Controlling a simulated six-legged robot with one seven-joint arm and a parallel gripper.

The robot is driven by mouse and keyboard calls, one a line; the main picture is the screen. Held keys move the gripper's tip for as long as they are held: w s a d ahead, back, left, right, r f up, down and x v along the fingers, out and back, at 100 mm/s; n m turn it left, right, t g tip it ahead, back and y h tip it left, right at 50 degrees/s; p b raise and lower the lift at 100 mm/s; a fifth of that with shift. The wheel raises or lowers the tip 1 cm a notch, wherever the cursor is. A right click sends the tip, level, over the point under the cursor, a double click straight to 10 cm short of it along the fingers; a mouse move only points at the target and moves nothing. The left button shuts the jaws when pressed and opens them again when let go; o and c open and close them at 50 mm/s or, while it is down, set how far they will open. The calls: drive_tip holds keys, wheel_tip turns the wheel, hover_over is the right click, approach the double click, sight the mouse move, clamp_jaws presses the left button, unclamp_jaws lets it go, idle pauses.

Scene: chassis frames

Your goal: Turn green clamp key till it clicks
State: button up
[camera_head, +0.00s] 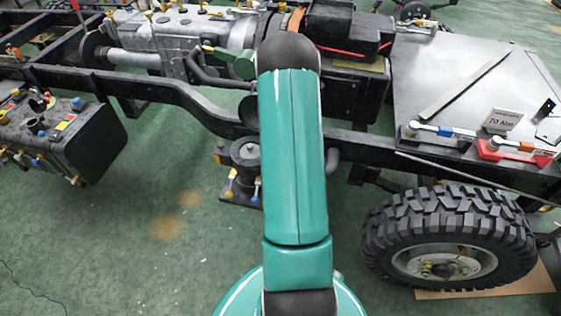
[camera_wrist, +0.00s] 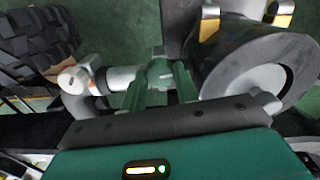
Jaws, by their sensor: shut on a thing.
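The green clamp key (camera_wrist: 158,72) shows in the wrist view as a small green piece on the pipe fitting, between my green fingers. My gripper (camera_wrist: 160,84) is shut on it. The fingers hide part of the key, so its exact angle cannot be told. A grey pipe (camera_wrist: 122,78) with a pale-ended stub (camera_wrist: 73,80) lies just left of the fingers. In the head view my arm covers the gripper and the key.
A grey cylinder (camera_wrist: 245,78) with yellow-tipped clamps stands close right of my fingers; it also shows in the head view (camera_head: 246,155). A tyre (camera_head: 447,237), a black frame rail (camera_head: 180,95) and a box (camera_head: 95,140) surround open green floor (camera_head: 140,235).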

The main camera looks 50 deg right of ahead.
idle(0.4)
drive_tip(key=o, duration=1)
wheel_tip(320, 180, up, 14)
drive_tip(key=shift+f, duration=0.1)
